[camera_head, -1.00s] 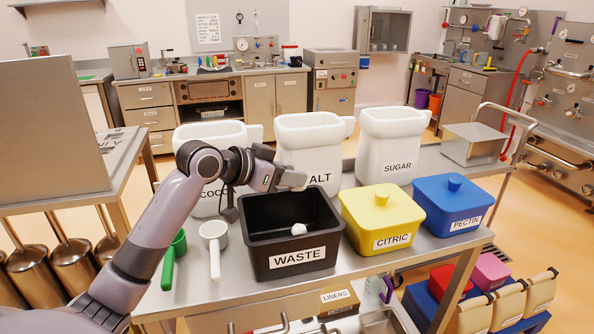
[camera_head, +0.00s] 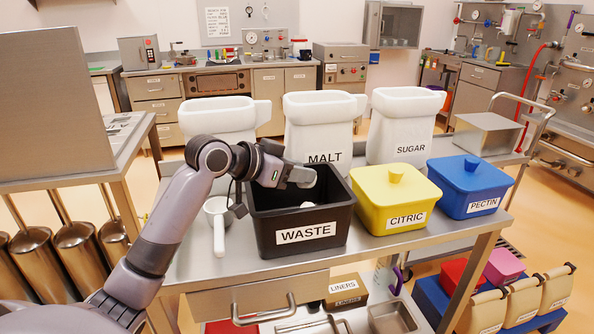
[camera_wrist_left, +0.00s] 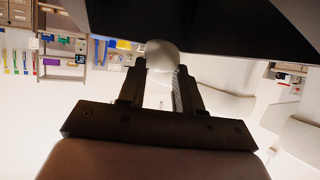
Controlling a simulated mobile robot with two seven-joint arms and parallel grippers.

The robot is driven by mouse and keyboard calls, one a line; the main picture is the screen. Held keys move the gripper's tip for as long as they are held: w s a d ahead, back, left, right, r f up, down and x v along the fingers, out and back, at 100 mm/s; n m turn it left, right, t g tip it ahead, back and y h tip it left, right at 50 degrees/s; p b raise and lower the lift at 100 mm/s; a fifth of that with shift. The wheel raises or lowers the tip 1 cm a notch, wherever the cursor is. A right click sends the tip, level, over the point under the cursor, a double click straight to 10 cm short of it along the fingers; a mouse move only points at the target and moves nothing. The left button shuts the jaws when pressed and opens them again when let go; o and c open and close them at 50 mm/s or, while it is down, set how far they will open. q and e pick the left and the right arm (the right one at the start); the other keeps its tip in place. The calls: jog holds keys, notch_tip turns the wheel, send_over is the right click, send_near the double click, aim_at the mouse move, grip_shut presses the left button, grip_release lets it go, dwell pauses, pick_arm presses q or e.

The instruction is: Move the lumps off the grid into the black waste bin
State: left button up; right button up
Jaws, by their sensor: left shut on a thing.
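The black waste bin (camera_head: 302,236), labelled WASTE, stands on the steel table in the head view. A white lump (camera_head: 307,205) shows inside it, partly hidden by the bin's front wall. My left gripper (camera_head: 303,178) is over the bin's opening. In the left wrist view, its two fingers (camera_wrist_left: 161,85) are shut on a pale, rounded lump (camera_wrist_left: 161,54), with the dark bin (camera_wrist_left: 210,25) close beyond. The held lump cannot be made out in the head view. The grid and my right gripper are not in view.
A yellow CITRIC tub (camera_head: 395,203) and a blue PECTIN tub (camera_head: 470,188) stand right of the bin. White MALT (camera_head: 322,125) and SUGAR (camera_head: 402,120) containers stand behind. A white scoop (camera_head: 218,228) lies left of the bin, near my arm.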

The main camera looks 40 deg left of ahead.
pick_arm(q)
jog(key=o, duration=1.1)
jog(key=v, duration=0.7)
jog(key=shift+s, duration=0.1)
